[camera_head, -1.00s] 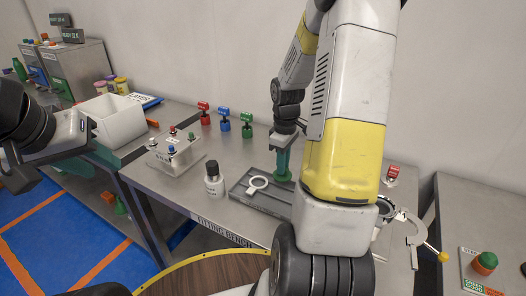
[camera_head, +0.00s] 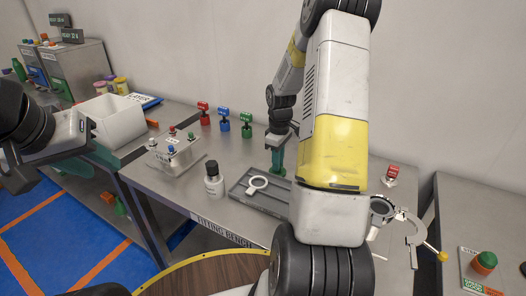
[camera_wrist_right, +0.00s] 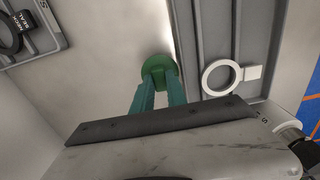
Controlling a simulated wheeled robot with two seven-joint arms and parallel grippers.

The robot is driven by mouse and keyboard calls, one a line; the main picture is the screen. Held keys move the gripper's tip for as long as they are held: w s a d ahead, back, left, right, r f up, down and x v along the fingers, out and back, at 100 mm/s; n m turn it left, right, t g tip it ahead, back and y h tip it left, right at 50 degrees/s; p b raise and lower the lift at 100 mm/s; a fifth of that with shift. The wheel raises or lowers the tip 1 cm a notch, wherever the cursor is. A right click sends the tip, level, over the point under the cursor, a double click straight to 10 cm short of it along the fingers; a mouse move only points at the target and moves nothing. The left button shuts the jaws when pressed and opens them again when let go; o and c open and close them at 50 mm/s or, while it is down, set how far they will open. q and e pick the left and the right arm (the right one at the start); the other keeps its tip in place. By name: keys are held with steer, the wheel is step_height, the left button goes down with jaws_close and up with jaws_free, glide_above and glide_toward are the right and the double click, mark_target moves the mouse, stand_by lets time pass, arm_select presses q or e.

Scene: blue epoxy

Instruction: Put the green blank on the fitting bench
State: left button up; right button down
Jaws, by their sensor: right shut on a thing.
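The green blank (camera_wrist_right: 160,70) shows in the right wrist view as a round green end at the tips of my right gripper's teal fingers (camera_wrist_right: 158,92). My right gripper (camera_head: 277,160) is shut on it. In the head view it is over the fitting bench (camera_head: 222,148), just behind the grey tray. The blank is mostly hidden by the fingers, and I cannot tell whether it touches the bench. My left gripper (camera_head: 22,172) is at the far left, away from the fitting bench; its finger opening is unclear.
A grey tray (camera_head: 240,190) with a white ring (camera_head: 258,184) lies at the bench front, beside a white bottle (camera_head: 214,180). A clear box (camera_head: 178,158) with small knobs is to the left. Red, blue and green stands are behind. A ring clamp (camera_head: 412,228) is at right.

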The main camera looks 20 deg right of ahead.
steer(key=shift+f, duration=0.15)
steer(key=c, duration=1.3)
jaws_free()
steer(key=shift+c, duration=0.2)
steer(key=s+a+r+m+t, duration=0.1)
steer(key=s+a+r, duration=0.1)
steer(key=r, duration=0.7)
steer(key=s+a+r, duration=0.1)
steer(key=a+r, duration=0.1)
steer(key=r, duration=0.8)
steer(key=s+a+r+m+t+y, duration=0.1)
steer(key=s+a+r+m+t, duration=0.1)
steer(key=s, duration=0.7)
steer(key=s+a+r+m+t+y, duration=0.1)
steer(key=s+a+r+m+t, duration=0.2)
steer(key=s+a+r, duration=0.3)
steer(key=s+a+m, duration=0.1)
steer(key=s+a, duration=0.2)
steer(key=s, duration=0.1)
steer(key=shift+s+a+r+m, duration=0.2)
steer(key=shift+s+a+m, duration=0.1)
steer(key=shift+m, duration=0.1)
